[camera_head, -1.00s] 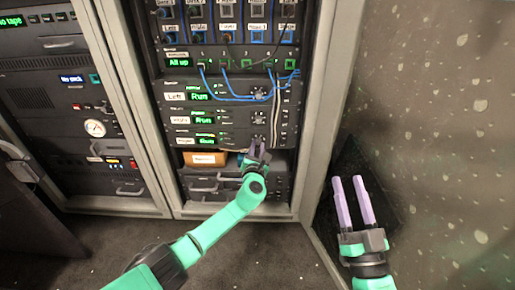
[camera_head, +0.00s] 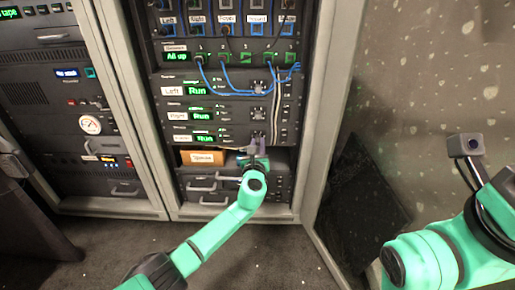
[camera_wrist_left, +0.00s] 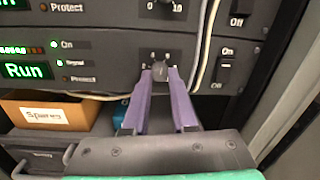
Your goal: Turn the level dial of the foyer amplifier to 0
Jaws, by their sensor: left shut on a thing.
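The lowest of three stacked amplifiers (camera_head: 230,139) shows a green "Run" display; its small white label is too blurred to read surely. It fits the foyer amplifier below "Left" and "Right". Its dark level dial (camera_wrist_left: 160,69) is between the purple fingertips of my left gripper (camera_wrist_left: 161,79) in the left wrist view. My left gripper (camera_head: 258,141) is shut on the dial, reaching it from below and in front. The fingers hide part of the dial and scale, so I cannot read its setting. My right gripper's fingers are out of view.
A brown box labelled "Spares" (camera_wrist_left: 46,116) sits in the bay below the amplifier, left of my left gripper. Pale cables (camera_wrist_left: 208,50) hang just right of the dial, before an On/Off switch (camera_wrist_left: 223,68). Blue cables (camera_head: 238,97) loop above.

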